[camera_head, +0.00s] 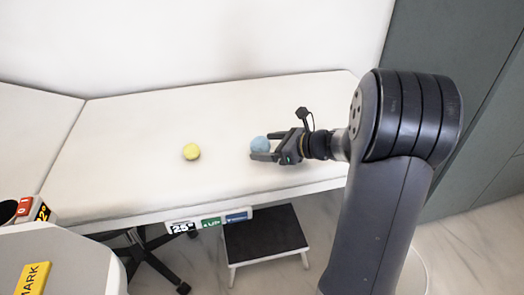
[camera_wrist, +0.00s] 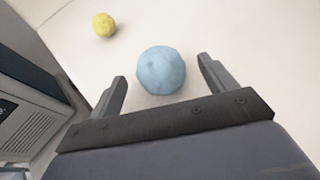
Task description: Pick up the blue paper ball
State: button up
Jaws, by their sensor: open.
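The blue paper ball (camera_head: 260,144) rests on the white padded table, at the tips of my gripper in the head view. In the wrist view the blue paper ball (camera_wrist: 161,70) lies just ahead of and roughly between the two fingers, a little nearer the left one. My gripper (camera_head: 264,147) reaches in from the right, low over the table. In the wrist view my gripper (camera_wrist: 163,72) is open and empty, its fingers apart on either side of the ball's near edge. I cannot tell whether a finger touches the ball.
A yellow ball (camera_head: 192,151) lies on the white table (camera_head: 120,150) to the left of the blue one. It also shows in the wrist view (camera_wrist: 104,24). A wall stands behind the table. A black step stool (camera_head: 264,232) stands below its front edge. The tabletop is otherwise clear.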

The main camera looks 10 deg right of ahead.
jog(key=shift+x, duration=1.1)
jog(key=shift+r, duration=0.25)
jog(key=shift+c, duration=0.3)
jog(key=c, duration=1)
